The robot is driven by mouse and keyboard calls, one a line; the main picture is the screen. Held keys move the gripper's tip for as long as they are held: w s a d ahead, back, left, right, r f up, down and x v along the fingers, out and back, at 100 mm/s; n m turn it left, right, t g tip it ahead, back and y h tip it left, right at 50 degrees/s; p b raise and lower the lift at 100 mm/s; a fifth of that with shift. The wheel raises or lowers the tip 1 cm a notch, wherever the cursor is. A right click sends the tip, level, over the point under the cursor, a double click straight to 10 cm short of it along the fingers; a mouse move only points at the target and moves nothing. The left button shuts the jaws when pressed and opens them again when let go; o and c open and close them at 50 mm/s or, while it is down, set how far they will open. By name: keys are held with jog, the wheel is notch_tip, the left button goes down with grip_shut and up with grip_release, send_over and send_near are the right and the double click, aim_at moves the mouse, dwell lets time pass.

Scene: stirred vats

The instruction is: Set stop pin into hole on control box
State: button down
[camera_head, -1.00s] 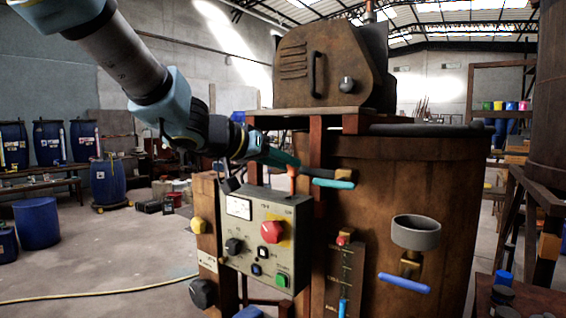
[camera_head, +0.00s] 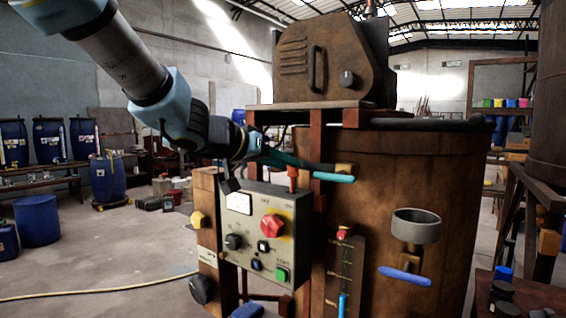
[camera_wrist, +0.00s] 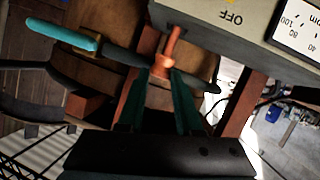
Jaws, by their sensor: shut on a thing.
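The grey control box (camera_head: 252,252) hangs on a wooden post, with a dial, a red knob and several buttons on its front. It also shows at the upper right of the wrist view (camera_wrist: 215,15). My gripper (camera_head: 291,166) is above and behind the box's top right edge. Its teal fingers are shut on the orange-red stop pin (camera_wrist: 173,46). The pin (camera_head: 292,181) stands roughly upright at the box's top edge in the head view; its lower end is hidden there. The hole is not visible, so I cannot tell whether the pin is in it.
A teal-handled lever (camera_head: 333,177) lies close to my gripper on the right; it also crosses the wrist view (camera_wrist: 75,39). A large brown vat (camera_head: 440,190) stands behind it, with a grey cup (camera_head: 416,228) and a blue-handled valve (camera_head: 405,278). Open floor lies left.

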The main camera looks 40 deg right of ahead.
aim_at(283, 195)
jog(key=shift+f+b, duration=1.05)
jog(key=shift+f, duration=0.75)
dwell(0.4)
jog(key=c, duration=0.5)
grip_release()
jog(key=w+v, duration=0.1)
jog(key=v, duration=0.9)
jog(key=shift+s+a+p, duration=0.4)
jog(key=shift+s+p, duration=0.05)
jog(key=shift+s, duration=0.05)
jog(key=shift+r, duration=0.15)
